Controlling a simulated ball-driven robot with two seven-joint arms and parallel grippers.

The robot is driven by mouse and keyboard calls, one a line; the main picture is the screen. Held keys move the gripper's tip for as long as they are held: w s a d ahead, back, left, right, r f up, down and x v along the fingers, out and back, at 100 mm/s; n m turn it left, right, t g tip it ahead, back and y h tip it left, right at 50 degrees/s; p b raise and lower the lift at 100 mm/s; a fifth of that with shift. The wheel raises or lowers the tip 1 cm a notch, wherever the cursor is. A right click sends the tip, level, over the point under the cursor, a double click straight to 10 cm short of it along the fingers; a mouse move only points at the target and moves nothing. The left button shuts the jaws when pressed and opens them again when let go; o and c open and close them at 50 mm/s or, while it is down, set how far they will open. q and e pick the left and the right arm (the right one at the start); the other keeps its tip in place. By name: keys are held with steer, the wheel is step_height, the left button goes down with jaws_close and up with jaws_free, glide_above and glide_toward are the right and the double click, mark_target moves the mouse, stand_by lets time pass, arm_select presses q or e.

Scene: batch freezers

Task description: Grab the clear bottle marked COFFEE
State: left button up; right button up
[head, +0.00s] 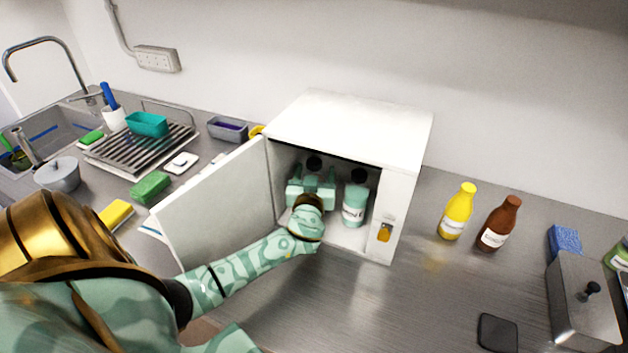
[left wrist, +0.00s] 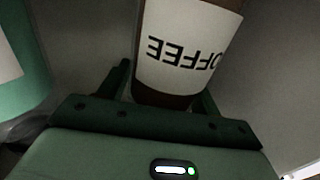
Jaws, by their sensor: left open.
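The COFFEE bottle (left wrist: 185,55) fills the upper middle of the left wrist view, its white label upside down and brown showing below it. In the head view it stands inside the white cabinet (head: 350,125); only its dark cap (head: 314,163) shows clearly, the rest hidden behind my left gripper (head: 312,183). That gripper reaches through the open cabinet door and is open, its fingers on either side of the bottle's lower part. Whether they touch it I cannot tell. My right gripper is not in view.
A teal bottle (head: 355,202) with a black cap stands close to the right in the cabinet. The open door (head: 220,205) is left of my forearm. Yellow (head: 457,211) and brown (head: 499,224) bottles stand outside on the right.

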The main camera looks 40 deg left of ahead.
arm_select(q)
steer(key=c, duration=0.9)
steer(key=shift+c, duration=0.2)
steer(key=shift+s+r, duration=0.1)
